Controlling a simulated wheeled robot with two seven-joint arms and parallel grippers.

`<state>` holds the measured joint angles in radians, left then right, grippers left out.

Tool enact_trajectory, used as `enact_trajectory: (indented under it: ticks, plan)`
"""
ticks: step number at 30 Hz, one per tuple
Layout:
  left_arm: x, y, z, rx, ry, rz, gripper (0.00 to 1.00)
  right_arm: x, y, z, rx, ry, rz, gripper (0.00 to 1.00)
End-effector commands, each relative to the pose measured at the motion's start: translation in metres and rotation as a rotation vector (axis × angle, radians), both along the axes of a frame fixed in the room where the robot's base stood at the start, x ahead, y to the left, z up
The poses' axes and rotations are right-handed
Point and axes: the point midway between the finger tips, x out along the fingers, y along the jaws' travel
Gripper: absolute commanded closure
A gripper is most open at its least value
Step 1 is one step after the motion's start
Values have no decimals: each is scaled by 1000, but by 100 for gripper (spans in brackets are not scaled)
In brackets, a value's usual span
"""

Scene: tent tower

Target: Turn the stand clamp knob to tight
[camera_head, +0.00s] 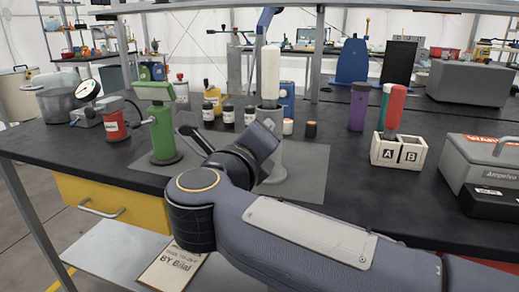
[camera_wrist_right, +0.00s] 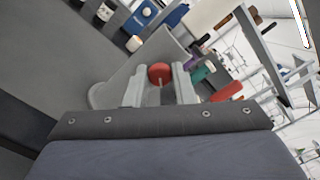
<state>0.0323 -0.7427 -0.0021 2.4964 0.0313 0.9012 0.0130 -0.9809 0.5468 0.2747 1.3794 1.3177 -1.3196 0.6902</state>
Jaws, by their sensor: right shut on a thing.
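The stand is a grey post with a white cylinder (camera_head: 270,72) on top, standing on a grey mat (camera_head: 303,182) in the head view. Its clamp knob is red and round, and shows between my right fingers in the right wrist view (camera_wrist_right: 160,72). My right gripper (camera_head: 268,135) reaches to the stand from the front and is shut on the knob. In the wrist view the right gripper (camera_wrist_right: 159,88) has one pale finger on each side of it. My wrist hides the knob and part of the post in the head view. My left gripper is not in view.
A green stand (camera_head: 160,130) and a red jar (camera_head: 113,125) are at left. Small dark bottles (camera_head: 228,114) stand behind. A purple bottle (camera_head: 358,105), a white A/B holder (camera_head: 398,152) with a red cylinder, and a grey case (camera_head: 485,165) are at right.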

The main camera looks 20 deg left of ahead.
Motion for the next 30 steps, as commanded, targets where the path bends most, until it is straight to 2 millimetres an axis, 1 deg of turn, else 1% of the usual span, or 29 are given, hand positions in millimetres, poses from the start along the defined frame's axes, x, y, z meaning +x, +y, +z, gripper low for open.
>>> enact_trajectory:
  ticks: [1,15,24,30]
  plan:
    - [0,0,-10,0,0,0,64,0,0,-5,45,-1,-1,100]
    - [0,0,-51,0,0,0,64,0,0,-5,489,-16,0,100]
    - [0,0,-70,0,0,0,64,0,0,-4,723,-24,-1,100]
    - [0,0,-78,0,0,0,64,1,0,-3,824,-28,-1,100]
